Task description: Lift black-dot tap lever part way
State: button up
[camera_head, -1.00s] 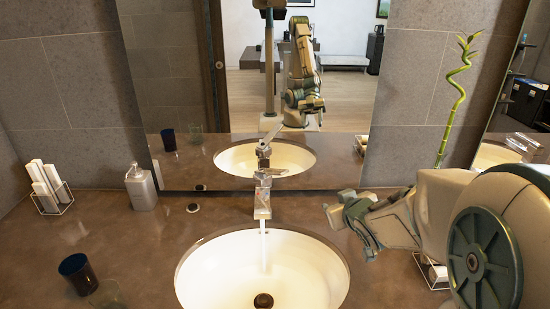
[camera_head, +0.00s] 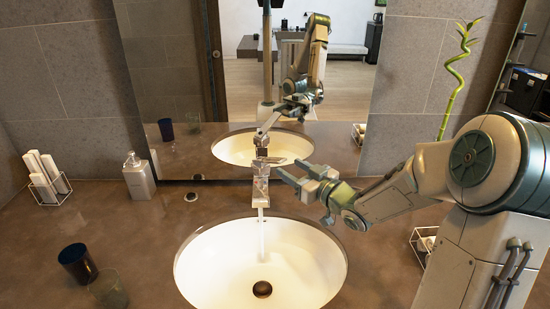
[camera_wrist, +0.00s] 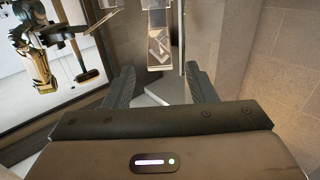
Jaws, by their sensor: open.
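The chrome tap (camera_head: 261,188) stands behind the white basin, and a stream of water runs from it. Its lever (camera_head: 268,160) is at the top; the black dot is too small to make out. My gripper (camera_head: 289,168) is open and empty, just right of the tap top, its fingers pointing left toward the lever. I cannot tell whether they touch it. In the wrist view my gripper (camera_wrist: 161,85) has its two dark fingers spread. A shiny metal piece, apparently the tap (camera_wrist: 158,38), shows beyond and between them.
A large mirror (camera_head: 180,70) rises behind the tap. A soap dispenser (camera_head: 138,178) and wire holder (camera_head: 48,180) stand left, a dark cup (camera_head: 77,262) and clear glass (camera_head: 108,288) front left. A spiral plant (camera_head: 455,80) is at right. The basin (camera_head: 225,280) is empty of objects.

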aim_at(282, 162)
jog(key=x, duration=0.7)
jog(key=shift+w+a+p, duration=0.15)
jog(key=shift+a+p, duration=0.05)
jog(key=shift+p, duration=0.2)
